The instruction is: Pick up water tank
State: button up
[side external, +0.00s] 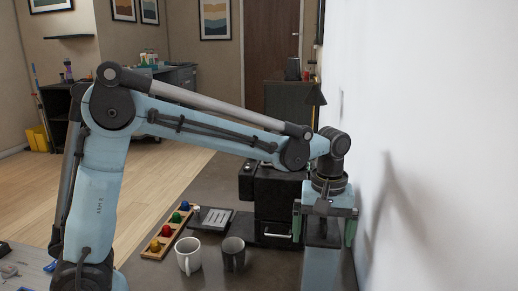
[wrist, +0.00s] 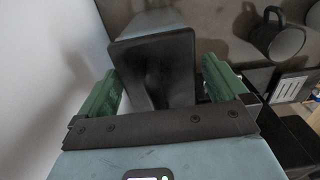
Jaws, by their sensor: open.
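The water tank (side external: 322,262) is a tall, pale blue container with a dark top, standing upright on the counter by the white wall. In the wrist view, its black lid (wrist: 155,62) lies between the two green fingers. My gripper (side external: 324,236) points down over the tank, with one finger on either side of its upper part. The gripper also shows in the wrist view (wrist: 161,72), its jaws apart. I cannot tell whether either finger touches the tank. The tank's lower part is cut off by the frame edge in the side view.
A black coffee machine (side external: 278,205) stands just left of the tank. A white mug (side external: 188,257) and a dark mug (side external: 233,255) stand in front. A wooden tray (side external: 154,252) holds several coloured pods, beside a dark slotted tray (side external: 211,218). The wall (side external: 440,150) is close on the right.

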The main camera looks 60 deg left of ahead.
jog(key=c, duration=1.8)
jog(key=shift+r, duration=0.2)
